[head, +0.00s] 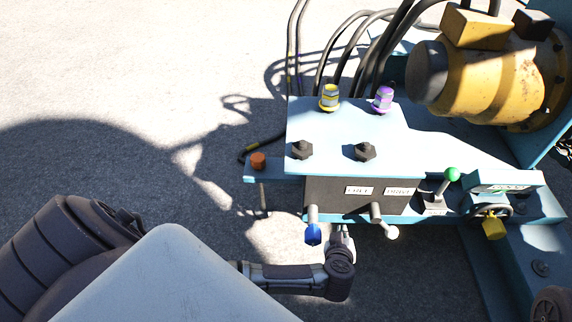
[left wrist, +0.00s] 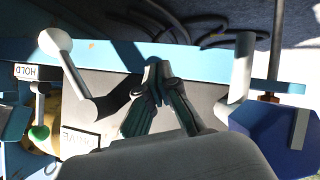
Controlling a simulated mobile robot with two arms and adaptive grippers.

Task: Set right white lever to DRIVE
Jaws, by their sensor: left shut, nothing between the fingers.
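The white lever (head: 391,232) has a round white knob and sticks out from the dark panel (head: 336,192), leaning to the lower right under the DRIVE label (head: 399,191). In the left wrist view the lever (left wrist: 60,45) is left of my fingers, with a visible gap. My left gripper (head: 346,236) is shut and empty, between the white lever and a blue-knobbed lever (head: 313,234). Its fingertips (left wrist: 157,68) meet in the wrist view. The blue knob (left wrist: 268,135) is to their right. My right gripper is not in view.
A green-knobbed lever (head: 452,174) and a yellow-handled valve (head: 494,228) are right of the panel. An orange knob (head: 258,161) is at the left. A yellow motor (head: 490,80) and black hoses (head: 345,40) are behind. Open ground lies left.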

